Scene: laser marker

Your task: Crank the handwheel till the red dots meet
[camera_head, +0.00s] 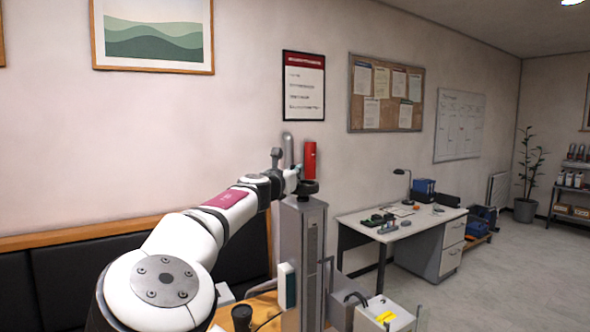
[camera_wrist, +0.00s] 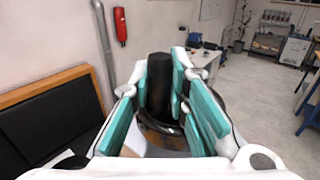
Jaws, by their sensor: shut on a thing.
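The black handwheel (camera_head: 308,187) sits on top of the grey column (camera_head: 303,240) of the laser marker in the head view. In the wrist view its dark rim (camera_wrist: 165,135) shows below and between my fingers, and its upright black handle (camera_wrist: 159,80) stands between the teal finger pads. My gripper (camera_wrist: 161,72) is shut on the handle. In the head view my gripper (camera_head: 292,182) is at the wheel's left side, small and partly hidden by my arm. The red dots are not visible in either view.
A green-fronted panel (camera_head: 287,286) and a grey box with a yellow label (camera_head: 386,317) stand by the column's foot. A wooden bench top (camera_head: 262,308) lies below.

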